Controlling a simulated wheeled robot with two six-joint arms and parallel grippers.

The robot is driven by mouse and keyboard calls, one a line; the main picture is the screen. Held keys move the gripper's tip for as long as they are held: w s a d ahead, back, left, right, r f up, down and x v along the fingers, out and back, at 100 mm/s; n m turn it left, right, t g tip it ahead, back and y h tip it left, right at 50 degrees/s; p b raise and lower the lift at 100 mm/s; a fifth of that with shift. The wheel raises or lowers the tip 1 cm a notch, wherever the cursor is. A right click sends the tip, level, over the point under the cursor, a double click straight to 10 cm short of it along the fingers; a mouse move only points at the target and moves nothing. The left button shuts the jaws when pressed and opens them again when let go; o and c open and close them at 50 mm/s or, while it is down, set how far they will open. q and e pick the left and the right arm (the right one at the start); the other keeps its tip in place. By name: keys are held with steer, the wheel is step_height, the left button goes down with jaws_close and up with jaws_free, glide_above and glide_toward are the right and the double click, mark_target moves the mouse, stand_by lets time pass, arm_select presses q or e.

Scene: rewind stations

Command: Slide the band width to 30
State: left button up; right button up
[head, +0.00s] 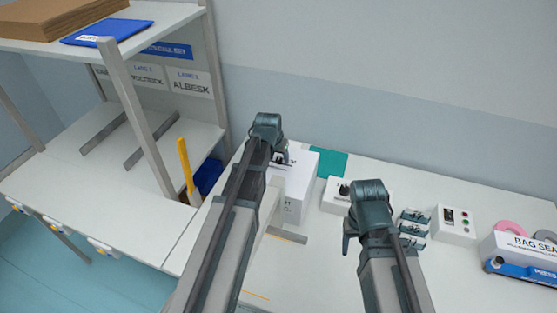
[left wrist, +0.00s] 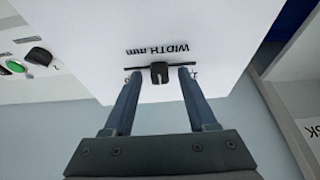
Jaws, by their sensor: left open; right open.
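A white box (head: 298,190) stands on the bench in the head view, partly behind my left arm. In the left wrist view its face (left wrist: 185,30) shows upside-down lettering "WIDTH mm" and a thin dark slot. A black slider knob (left wrist: 159,70) sits near the middle of the slot. Small end marks are too small to read. My left gripper (left wrist: 159,76) is open, one finger on each side of the knob, with gaps visible. In the head view my left gripper (head: 282,157) is at the box. My right gripper (head: 349,236) is open over the bench, its fingers largely hidden.
A panel with a black knob (head: 344,189) and a switch box (head: 454,222) stand to the right. The bag sealer (head: 520,248) is at the far right. A shelf post (head: 137,115) and a yellow upright (head: 185,163) stand left. The left wrist view shows a green button (left wrist: 15,66).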

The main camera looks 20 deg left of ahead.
arm_select(q)
jaws_close()
stand_by(1.4)
